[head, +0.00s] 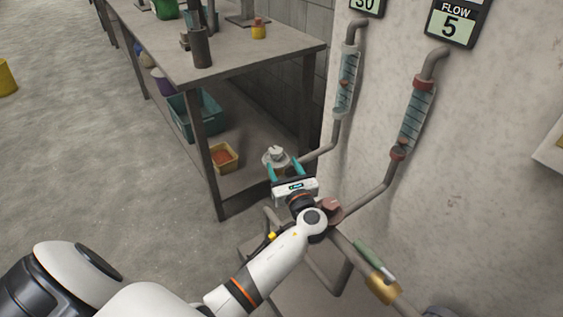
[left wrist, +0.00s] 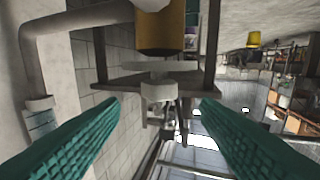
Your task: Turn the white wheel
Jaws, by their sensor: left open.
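The white wheel (head: 275,156) sits at the end of a pipe by the wall, beside the table's near leg. In the head view my left gripper (head: 285,170) is just in front of it, its teal fingers open and pointing at it. The fingers hide part of the wheel's mount. In the left wrist view the open fingers (left wrist: 158,115) frame a pale knob-like part (left wrist: 158,92) below a brass-coloured cylinder (left wrist: 160,35). I cannot tell whether either finger touches the wheel. My right gripper is not in view.
A reddish fitting (head: 331,207) is close beside my left wrist. A pipe with a green handle (head: 374,262) and brass body (head: 383,290) runs to the lower right. Two flow tubes (head: 346,82) (head: 412,118) line the wall. A table (head: 225,58) stands behind; open floor lies left.

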